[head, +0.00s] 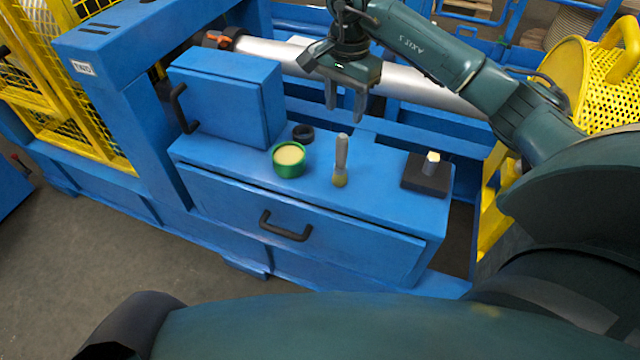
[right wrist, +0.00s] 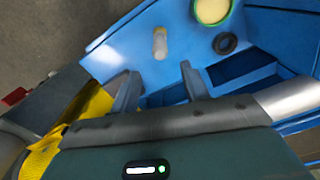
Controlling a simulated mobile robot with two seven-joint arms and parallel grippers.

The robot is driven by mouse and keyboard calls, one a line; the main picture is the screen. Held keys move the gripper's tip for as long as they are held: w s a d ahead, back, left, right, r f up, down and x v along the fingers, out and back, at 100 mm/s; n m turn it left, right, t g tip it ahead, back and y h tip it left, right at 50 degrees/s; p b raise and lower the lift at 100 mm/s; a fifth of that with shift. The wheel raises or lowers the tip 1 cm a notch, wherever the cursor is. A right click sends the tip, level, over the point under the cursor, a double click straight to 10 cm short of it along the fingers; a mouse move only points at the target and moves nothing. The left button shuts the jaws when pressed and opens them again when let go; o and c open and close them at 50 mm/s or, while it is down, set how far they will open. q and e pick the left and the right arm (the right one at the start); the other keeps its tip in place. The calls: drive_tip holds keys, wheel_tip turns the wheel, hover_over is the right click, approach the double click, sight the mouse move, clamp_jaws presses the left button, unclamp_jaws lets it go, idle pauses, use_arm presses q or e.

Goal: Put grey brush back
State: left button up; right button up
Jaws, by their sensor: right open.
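The grey brush (head: 341,153) stands upright on the blue cabinet top, with its yellowish bristle end down. It also shows in the right wrist view (right wrist: 160,44), beyond the fingertips. My right gripper (head: 345,112) is open and empty, with its fingers pointing down, above and behind the brush. In the right wrist view my right gripper (right wrist: 160,86) has its two fingers wide apart, with nothing between them. My left gripper is out of view.
A green tin of pale yellow contents (head: 289,161) and a black ring (head: 303,133) sit left of the brush. A dark block with a pale peg (head: 428,174) sits at the right end. A blue box (head: 228,97) bounds the left. The cabinet top between brush and block is clear.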

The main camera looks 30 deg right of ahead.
drive_tip(key=s+a+f+g+y, duration=0.1)
drive_tip(key=s+a+f+y, duration=0.15)
drive_tip(key=a, duration=0.35)
drive_tip(key=s+a+f+y, duration=0.1)
drive_tip(key=a+f+y, duration=0.2)
drive_tip(key=a, duration=0.3)
drive_tip(key=s+a+r+m+t+y, duration=0.2)
drive_tip(key=s+a+r+m+y, duration=0.2)
drive_tip(key=a+m+y, duration=0.35)
drive_tip(key=s+a+r+m+t+y, duration=0.3)
drive_tip(key=a+m+y, duration=0.4)
drive_tip(key=a+m, duration=0.15)
drive_tip(key=d+f+m+t+h, duration=0.2)
drive_tip(key=m+t+h, duration=0.15)
drive_tip(key=m, duration=0.55)
drive_tip(key=w+d+f+m+t+h, duration=0.1)
drive_tip(key=d+m+t+h, duration=0.15)
drive_tip(key=m+t, duration=0.45)
drive_tip(key=d+f+m+t+h, duration=0.2)
drive_tip(key=m+t+h, duration=0.1)
drive_tip(key=m, duration=0.7)
drive_tip(key=s+d+f+m+g+h, duration=0.3)
drive_tip(key=s+f+m+g+h, duration=0.3)
drive_tip(key=s+f+m, duration=0.3)
wheel_tip(320, 180, down, 4)
drive_tip(key=m, duration=0.5)
drive_tip(key=shift+d, duration=0.15)
